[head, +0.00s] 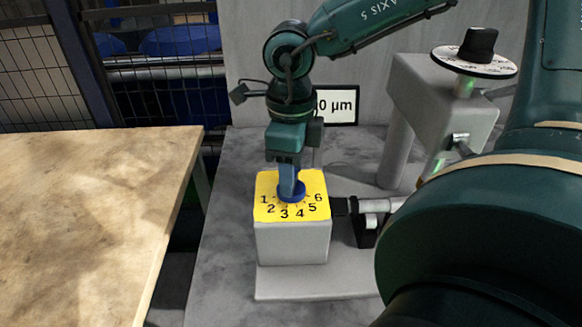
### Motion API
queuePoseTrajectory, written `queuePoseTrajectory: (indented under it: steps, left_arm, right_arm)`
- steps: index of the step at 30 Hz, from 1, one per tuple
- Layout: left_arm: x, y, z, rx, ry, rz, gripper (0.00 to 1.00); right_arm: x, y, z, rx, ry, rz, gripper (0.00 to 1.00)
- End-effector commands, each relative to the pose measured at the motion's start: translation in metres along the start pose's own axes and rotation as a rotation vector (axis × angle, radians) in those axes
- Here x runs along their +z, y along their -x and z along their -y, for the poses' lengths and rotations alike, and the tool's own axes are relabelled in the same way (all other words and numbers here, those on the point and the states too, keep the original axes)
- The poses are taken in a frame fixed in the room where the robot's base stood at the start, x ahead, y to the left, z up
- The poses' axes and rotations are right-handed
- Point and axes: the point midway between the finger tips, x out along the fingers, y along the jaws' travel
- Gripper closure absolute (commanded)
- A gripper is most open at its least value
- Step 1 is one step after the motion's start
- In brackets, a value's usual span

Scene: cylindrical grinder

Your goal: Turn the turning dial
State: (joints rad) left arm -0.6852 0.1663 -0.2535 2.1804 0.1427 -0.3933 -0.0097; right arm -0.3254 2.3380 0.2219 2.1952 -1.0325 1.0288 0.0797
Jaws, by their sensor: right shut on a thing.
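The blue turning dial (293,196) sits on the yellow top face (263,184) of a grey block, with the numbers 1 to 6 around its front half. My right gripper (289,180) points straight down from above and is shut on the dial's raised blue grip. The gripper hides much of that grip, so I cannot tell which number it points to. My left gripper is not in view.
A display reading "0 µm" (340,104) stands behind, partly hidden by my right arm. A black knob (478,45) on a white scale disc tops a grey housing at upper right. A wooden table (90,220) is at left; wire fencing stands behind it.

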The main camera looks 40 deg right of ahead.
Motion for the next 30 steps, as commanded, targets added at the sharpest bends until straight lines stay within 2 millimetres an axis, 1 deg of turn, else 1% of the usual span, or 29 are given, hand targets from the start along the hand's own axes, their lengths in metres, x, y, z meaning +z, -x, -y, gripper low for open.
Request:
queuePoseTrajectory:
  steps: [5,9,11,21,30]
  left_arm:
    - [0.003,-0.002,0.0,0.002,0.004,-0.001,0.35]
    - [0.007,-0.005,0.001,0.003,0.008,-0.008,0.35]
    - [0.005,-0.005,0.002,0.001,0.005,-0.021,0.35]
    - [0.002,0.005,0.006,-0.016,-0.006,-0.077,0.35]
    - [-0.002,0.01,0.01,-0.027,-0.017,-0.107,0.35]
  right_arm:
    - [0.0,-0.001,0.0,0.001,0.03,0.001,0.79]
    - [0.001,-0.002,0.0,0.0,0.093,0.003,0.79]
    - [0.001,-0.002,0.0,0.001,0.13,0.002,0.79]
    - [0.001,-0.002,0.0,0.0,0.362,0.002,0.79]
    - [0.0,0.0,0.0,0.0,0.493,0.002,0.79]
